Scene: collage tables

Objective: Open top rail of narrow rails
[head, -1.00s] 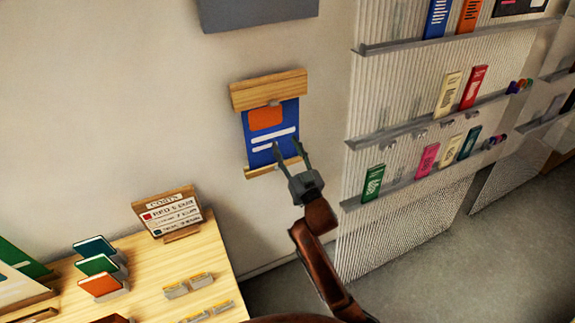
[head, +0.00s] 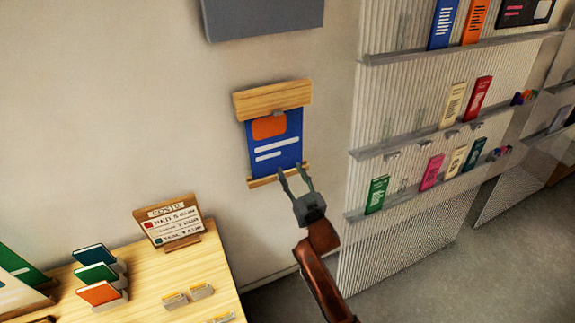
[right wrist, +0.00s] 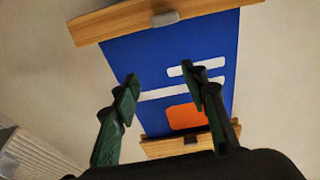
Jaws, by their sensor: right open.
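A blue poster (head: 274,150) with an orange block and white bars hangs on the wall between two wooden rails. The top rail (head: 272,98) is a pale wooden bar with a small grey clip at its lower edge. The bottom rail (head: 262,181) is thinner and partly behind my right gripper. My right gripper (head: 291,170) is open and empty, its fingertips in front of the poster's lower end. In the right wrist view the poster appears inverted: the bottom rail (right wrist: 110,22) is above and the top rail (right wrist: 160,147) below, partly hidden by my gripper (right wrist: 160,76). My left gripper is not visible.
A ribbed display wall (head: 420,130) with shelves of coloured boxes stands at right. A wooden table (head: 140,275) with small books (head: 97,271) and a sign (head: 168,222) is at lower left. A grey panel (head: 262,15) is above the poster. The wall around the poster is bare.

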